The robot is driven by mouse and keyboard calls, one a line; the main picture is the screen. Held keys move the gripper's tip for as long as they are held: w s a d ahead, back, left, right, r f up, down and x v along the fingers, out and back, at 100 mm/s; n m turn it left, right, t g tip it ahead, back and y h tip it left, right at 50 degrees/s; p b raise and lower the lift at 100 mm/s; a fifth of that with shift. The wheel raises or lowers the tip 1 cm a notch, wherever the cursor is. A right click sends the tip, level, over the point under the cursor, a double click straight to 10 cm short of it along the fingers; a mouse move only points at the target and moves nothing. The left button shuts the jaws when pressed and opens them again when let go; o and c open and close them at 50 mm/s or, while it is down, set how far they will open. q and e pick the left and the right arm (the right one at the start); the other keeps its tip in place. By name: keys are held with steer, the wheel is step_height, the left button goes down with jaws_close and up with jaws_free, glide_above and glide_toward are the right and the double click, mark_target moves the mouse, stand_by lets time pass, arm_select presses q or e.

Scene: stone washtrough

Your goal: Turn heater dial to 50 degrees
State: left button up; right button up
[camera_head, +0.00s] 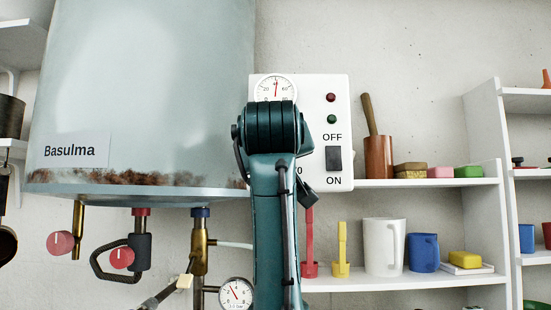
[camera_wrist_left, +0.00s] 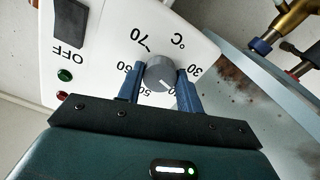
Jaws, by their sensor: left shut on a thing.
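The heater dial is a round grey knob (camera_wrist_left: 160,72) on the white control panel (camera_head: 341,98), with a number scale around it and a white mark. The left wrist view sees it upside down. The mark points to the lower right there, apparently near the partly hidden 40, with the 50 beside it. My left gripper (camera_wrist_left: 161,80) is shut on the knob, one blue finger on each side. In the head view my teal arm covers the dial and the gripper. My right gripper is not in view.
The panel also carries a round gauge (camera_head: 276,88), a black OFF/ON switch (camera_head: 333,158) and red and green lamps. The heater tank (camera_head: 140,90) hangs to the left, with pipes and valves below. Shelves (camera_head: 430,182) with cups and soaps stand to the right.

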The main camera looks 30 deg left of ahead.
arm_select(q)
steer(key=shift+m+b, duration=0.85)
steer(key=shift+m, duration=6.55)
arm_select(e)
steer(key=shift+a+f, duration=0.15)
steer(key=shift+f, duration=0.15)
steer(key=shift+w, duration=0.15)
arm_select(q)
steer(key=o, duration=1)
steer(key=b+v, duration=0.6)
steer(key=v, duration=0.7)
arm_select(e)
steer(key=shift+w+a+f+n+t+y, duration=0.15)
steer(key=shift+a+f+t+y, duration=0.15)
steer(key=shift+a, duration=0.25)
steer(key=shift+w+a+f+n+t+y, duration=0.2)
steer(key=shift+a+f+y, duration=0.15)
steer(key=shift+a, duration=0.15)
